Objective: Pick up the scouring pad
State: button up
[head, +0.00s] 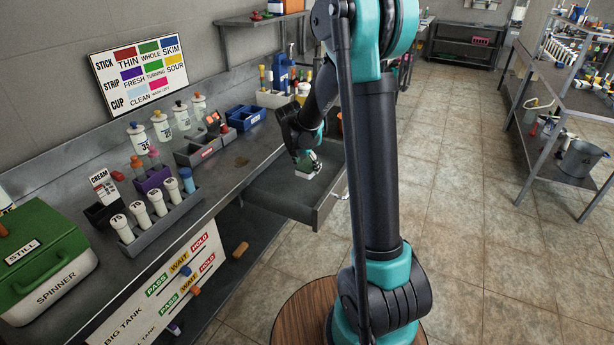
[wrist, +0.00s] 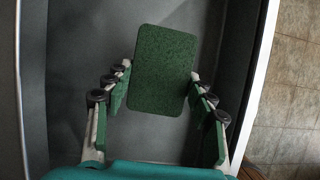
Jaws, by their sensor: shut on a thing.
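The scouring pad (wrist: 162,70) is a green rounded rectangle seen in the wrist view. It is between the fingers of my gripper (wrist: 160,80), which are shut on its two sides. In the head view my gripper (head: 308,168) is low over the open grey drawer (head: 275,193), with the pad at its fingertips, small and partly hidden. The drawer floor (wrist: 85,40) lies beneath the pad in the wrist view. I cannot tell how far the pad is above that floor.
The drawer's wall (wrist: 255,75) runs close by on the right in the wrist view. The counter (head: 225,180) holds bottles in racks, a blue bin (head: 246,118) and a green spinner box (head: 40,255). Tiled floor (head: 465,220) is clear at the right.

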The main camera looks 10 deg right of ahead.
aim_at(307, 166)
notch_tip(307, 166, up, 14)
dwell(0.3)
jog(key=shift+o, duration=0.3)
jog(key=shift+f, duration=0.1)
